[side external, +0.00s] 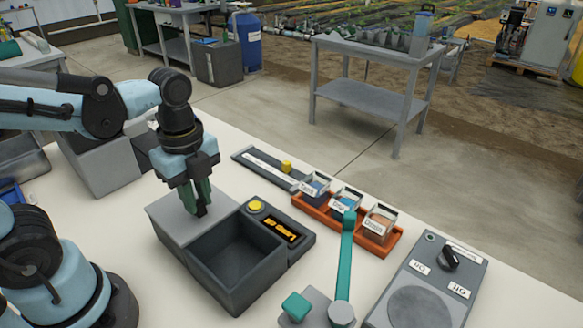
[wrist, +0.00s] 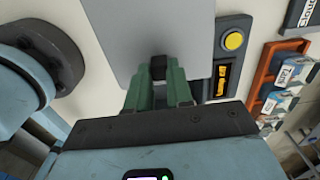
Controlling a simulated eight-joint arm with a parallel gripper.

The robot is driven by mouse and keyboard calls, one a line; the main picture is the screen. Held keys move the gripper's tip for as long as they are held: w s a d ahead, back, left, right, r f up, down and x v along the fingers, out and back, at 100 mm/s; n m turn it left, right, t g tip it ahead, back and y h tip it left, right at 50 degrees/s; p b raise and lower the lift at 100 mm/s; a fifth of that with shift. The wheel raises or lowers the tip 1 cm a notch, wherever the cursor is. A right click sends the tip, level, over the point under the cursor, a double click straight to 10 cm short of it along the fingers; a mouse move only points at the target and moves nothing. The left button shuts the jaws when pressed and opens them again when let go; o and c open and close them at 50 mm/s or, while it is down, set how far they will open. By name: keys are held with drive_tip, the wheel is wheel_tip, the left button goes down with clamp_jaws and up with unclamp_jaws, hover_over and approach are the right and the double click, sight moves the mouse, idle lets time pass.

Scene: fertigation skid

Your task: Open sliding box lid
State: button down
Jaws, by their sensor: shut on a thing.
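The box (side external: 232,266) is dark grey and open-topped, and its inside looks empty. Its light grey sliding lid (side external: 168,217) is off to the left side of the opening, so most of the opening shows. My gripper (side external: 201,211) points down at the lid and is shut on the small dark lid handle. In the wrist view the green fingers close on the dark handle (wrist: 158,68) at the edge of the lid (wrist: 150,30). The fingers hide part of the handle.
A panel with a yellow button (side external: 255,205) and an orange display adjoins the box. An orange tray (side external: 386,250) of labelled containers stands behind. A teal lever (side external: 346,255) and a grey knob box (side external: 425,290) are at the right. A slider track (side external: 262,168) lies at the back.

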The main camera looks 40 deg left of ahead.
sight(197, 200)
drive_tip(key=shift+a, duration=0.25)
drive_tip(key=c, duration=1)
unclamp_jaws()
drive_tip(key=shift+d, duration=0.1)
drive_tip(key=shift+r, duration=0.1)
wheel_tip(197, 200, up, 12)
